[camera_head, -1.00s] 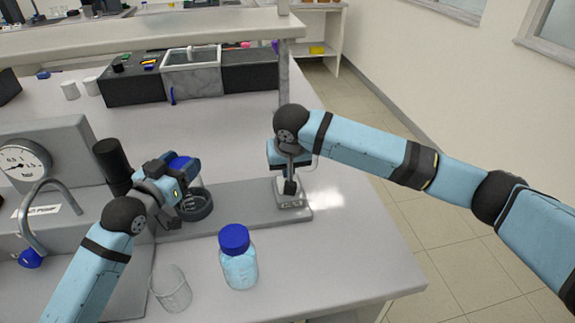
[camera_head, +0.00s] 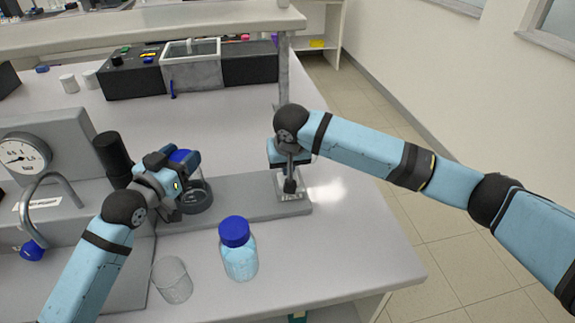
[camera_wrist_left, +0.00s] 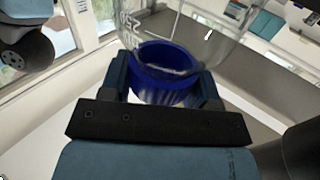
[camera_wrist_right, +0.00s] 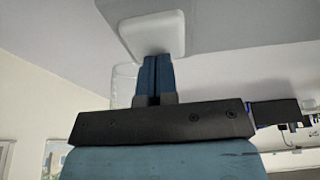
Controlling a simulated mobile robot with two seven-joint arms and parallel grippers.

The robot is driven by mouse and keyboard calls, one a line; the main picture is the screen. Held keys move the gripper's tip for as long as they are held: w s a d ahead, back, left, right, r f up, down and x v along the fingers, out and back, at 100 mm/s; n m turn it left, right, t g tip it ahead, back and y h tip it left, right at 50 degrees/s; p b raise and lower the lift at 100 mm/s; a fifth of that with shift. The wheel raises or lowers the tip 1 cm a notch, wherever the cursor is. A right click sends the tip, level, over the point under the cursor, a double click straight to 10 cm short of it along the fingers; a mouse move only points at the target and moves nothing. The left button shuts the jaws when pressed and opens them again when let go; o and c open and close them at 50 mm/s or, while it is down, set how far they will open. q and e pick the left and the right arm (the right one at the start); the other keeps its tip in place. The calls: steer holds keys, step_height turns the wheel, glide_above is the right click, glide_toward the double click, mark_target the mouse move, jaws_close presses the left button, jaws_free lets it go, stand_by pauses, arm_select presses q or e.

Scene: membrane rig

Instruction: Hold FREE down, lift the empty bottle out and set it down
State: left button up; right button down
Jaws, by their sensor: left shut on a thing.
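My left gripper (camera_head: 186,163) is shut on the blue cap (camera_wrist_left: 165,75) of a clear glass bottle. The bottle's glass (camera_wrist_left: 190,30) looks empty in the left wrist view. In the head view the bottle (camera_head: 196,182) is upright at a dark ring on the grey rig; the arm hides part of it, and I cannot tell if its base touches. My right gripper (camera_head: 290,188) is shut with nothing between its fingers. Its tips (camera_wrist_right: 157,60) are at a pale square pad (camera_wrist_right: 153,35) at the rig's right end and appear to touch it. No FREE lettering is readable.
A blue-capped bottle with pale blue liquid (camera_head: 239,260) stands in front of the rig, with an empty beaker (camera_head: 172,281) to its left. A gauge (camera_head: 24,156), a bent pipe (camera_head: 50,185) and a black cylinder (camera_head: 113,153) are at left. Bench room is free at front right.

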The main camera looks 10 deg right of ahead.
steer(key=shift+s+f, duration=0.15)
steer(key=shift+f, duration=0.1)
arm_select(q)
steer(key=shift+r, duration=3)
arm_select(e)
steer(key=shift+f, duration=0.15)
steer(key=shift+s, duration=0.1)
steer(key=shift+a, duration=0.1)
steer(key=shift+w+r, duration=0.15)
steer(key=shift+r, duration=1.75)
steer(key=shift+w+r, duration=0.1)
steer(key=shift+r, duration=1.8)
arm_select(q)
steer(key=shift+r, duration=0.1)
arm_select(e)
steer(key=shift+r, duration=0.1)
